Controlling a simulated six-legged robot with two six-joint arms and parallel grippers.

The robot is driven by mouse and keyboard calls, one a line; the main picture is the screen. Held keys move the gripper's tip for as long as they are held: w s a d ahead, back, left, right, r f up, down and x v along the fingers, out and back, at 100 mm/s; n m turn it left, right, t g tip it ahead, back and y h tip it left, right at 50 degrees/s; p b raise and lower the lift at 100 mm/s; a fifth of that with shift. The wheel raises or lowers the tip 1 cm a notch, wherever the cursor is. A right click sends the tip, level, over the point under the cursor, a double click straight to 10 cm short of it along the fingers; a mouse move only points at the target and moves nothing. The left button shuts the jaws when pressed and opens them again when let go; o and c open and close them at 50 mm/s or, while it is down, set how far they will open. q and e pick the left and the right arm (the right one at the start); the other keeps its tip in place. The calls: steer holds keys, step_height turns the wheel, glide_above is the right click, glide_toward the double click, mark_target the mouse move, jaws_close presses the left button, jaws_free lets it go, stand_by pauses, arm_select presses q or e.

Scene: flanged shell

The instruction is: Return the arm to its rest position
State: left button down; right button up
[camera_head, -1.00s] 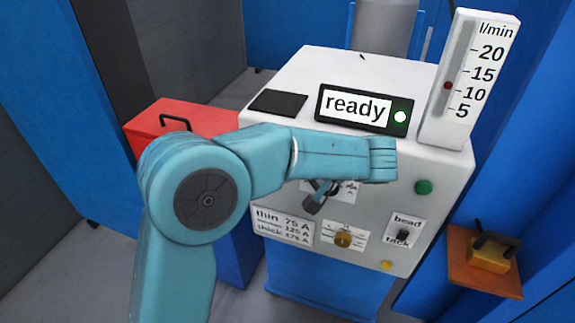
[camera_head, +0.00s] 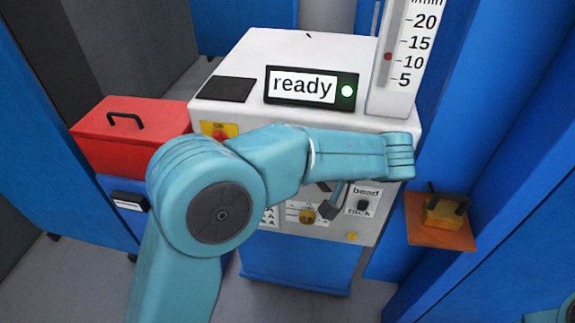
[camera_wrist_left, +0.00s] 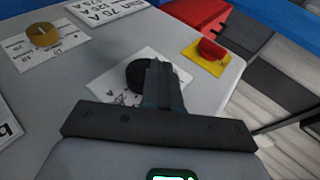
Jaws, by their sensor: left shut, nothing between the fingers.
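My left arm (camera_head: 210,190) reaches in from the lower left across the front of a white machine (camera_head: 300,50). Its left gripper (camera_head: 325,210) is partly hidden under the wrist, in front of the lower panel. In the wrist view the dark fingers (camera_wrist_left: 163,85) are together and empty. They overlap a black knob (camera_wrist_left: 138,77) on a white label; whether they touch it I cannot tell. My right gripper is out of view.
The machine carries a "ready" display (camera_head: 310,88) with a lit green lamp, a flow gauge (camera_head: 400,60), a red switch on yellow (camera_head: 220,132) and a brass knob (camera_head: 307,216). A red toolbox (camera_head: 130,135) stands left. An orange shelf (camera_head: 420,232) holds a brass block (camera_head: 445,212) at right.

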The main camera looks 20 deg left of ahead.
arm_select(q)
steer(key=shift+f, duration=0.1)
steer(key=s+d+f+m+g+h+p, duration=0.25)
steer(key=s+f+h, duration=0.25)
steer(key=f, duration=0.5)
steer(key=s+d+f+m+g+h+p, duration=0.15)
steer(key=s+f+h+p, duration=0.25)
steer(key=f, duration=0.7)
steer(key=s+d+f+n+t+h+p, duration=0.1)
steer(key=s+f+n+h+p, duration=0.1)
steer(key=s, duration=0.3)
steer(key=s+d+f+n+t+h+p, duration=0.1)
steer(key=s+f+n+t+h+p, duration=0.1)
steer(key=s, duration=0.4)
steer(key=shift+s+d+f+n+h+p, duration=0.2)
steer(key=shift+f+n+h+p, duration=0.3)
steer(key=shift+h, duration=0.6)
